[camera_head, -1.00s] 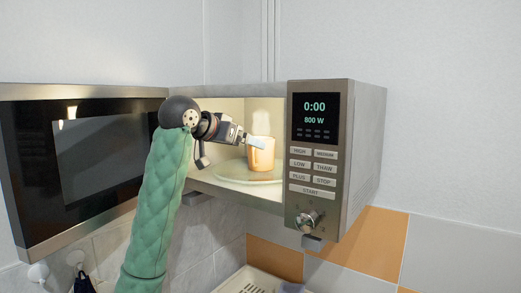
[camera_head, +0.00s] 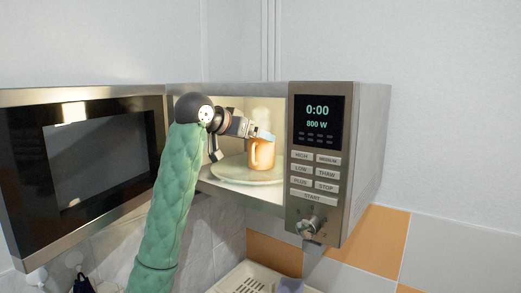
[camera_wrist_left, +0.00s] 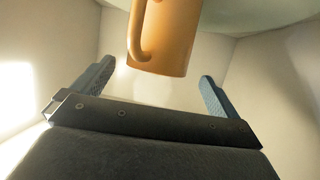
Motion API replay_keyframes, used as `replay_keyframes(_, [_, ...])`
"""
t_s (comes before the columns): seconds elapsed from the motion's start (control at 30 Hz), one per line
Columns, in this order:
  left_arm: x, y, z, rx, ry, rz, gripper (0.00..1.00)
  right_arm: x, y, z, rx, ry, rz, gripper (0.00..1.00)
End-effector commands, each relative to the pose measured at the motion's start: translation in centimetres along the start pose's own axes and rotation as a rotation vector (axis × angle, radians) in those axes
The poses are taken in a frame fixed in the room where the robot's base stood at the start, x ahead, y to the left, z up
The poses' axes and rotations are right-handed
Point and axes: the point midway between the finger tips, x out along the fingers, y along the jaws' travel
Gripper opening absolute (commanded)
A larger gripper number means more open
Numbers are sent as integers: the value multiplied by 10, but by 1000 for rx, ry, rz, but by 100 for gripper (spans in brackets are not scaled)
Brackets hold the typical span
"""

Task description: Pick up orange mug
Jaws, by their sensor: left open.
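The orange mug (camera_head: 262,155) stands upright on the glass plate inside the open microwave, with its handle toward the left. Steam-like white haze shows above it. My left gripper (camera_head: 266,136) reaches into the microwave from the left, at the mug's upper part. In the left wrist view the mug (camera_wrist_left: 165,38) shows at the top centre, with its handle on the left. The two blue fingers of my left gripper (camera_wrist_left: 155,88) are wide apart on either side of the mug, and nothing is held. I cannot tell whether a finger touches it. My right gripper is not in view.
The microwave (camera_head: 366,140) has its control panel on the right of the opening. Its open door (camera_head: 90,165) stands to the left, close to my arm. The glass plate (camera_head: 232,172) lies under the mug. A cream rack (camera_head: 250,280) is below.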

Motion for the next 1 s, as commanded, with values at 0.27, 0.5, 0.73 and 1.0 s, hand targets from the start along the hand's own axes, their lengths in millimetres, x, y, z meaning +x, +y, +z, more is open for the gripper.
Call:
replay_keyframes(0.27, [28,4,-6,-2,-2,1,99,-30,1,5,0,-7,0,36])
replay_keyframes(0.5, [40,4,-2,0,0,0,99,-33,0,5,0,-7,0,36])
replay_keyframes(0.73, [40,4,-2,0,0,0,80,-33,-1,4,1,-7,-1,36])
replay_keyframes(1.0, [39,4,-3,1,1,0,33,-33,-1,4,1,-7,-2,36])
